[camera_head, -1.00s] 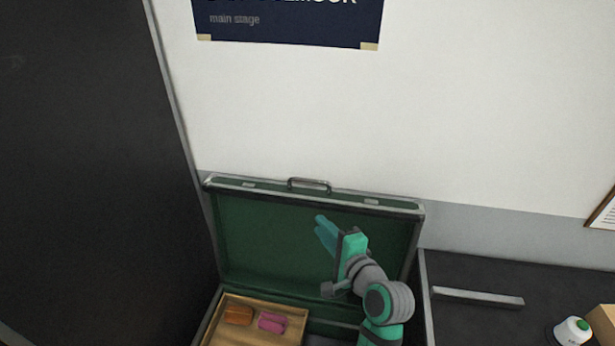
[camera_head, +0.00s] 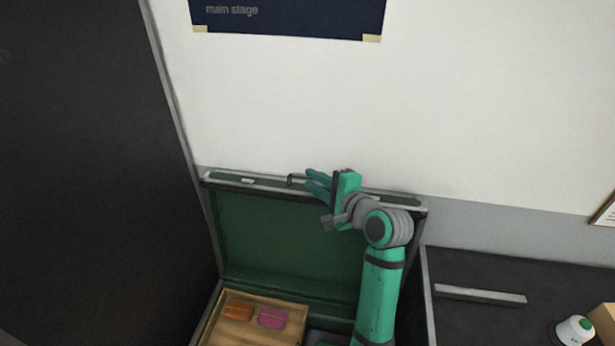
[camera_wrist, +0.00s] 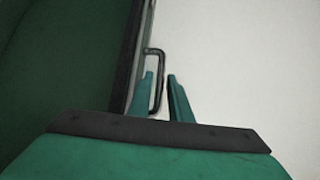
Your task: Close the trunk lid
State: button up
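The trunk lid (camera_head: 285,240) stands open and upright against the wall, its green inner side facing me. Its top edge carries a dark handle (camera_head: 290,180), partly hidden behind my gripper. My gripper (camera_head: 308,180) is at the lid's top edge, fingers pointing left along it. In the wrist view the handle (camera_wrist: 160,80) reaches into the gap between the two spread fingers of my gripper (camera_wrist: 162,84). The left finger lies close to the handle; I cannot tell whether they touch. The lid (camera_wrist: 60,60) fills the left of that view.
A wooden tray (camera_head: 222,331) inside the trunk holds an orange item (camera_head: 238,309) and a pink item (camera_head: 272,318). A dark surface on the right carries a grey bar (camera_head: 480,295) and a white-and-green round object (camera_head: 573,330). A dark panel (camera_head: 80,180) rises at left.

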aim_at(310, 178)
jog(key=shift+x, duration=1.75)
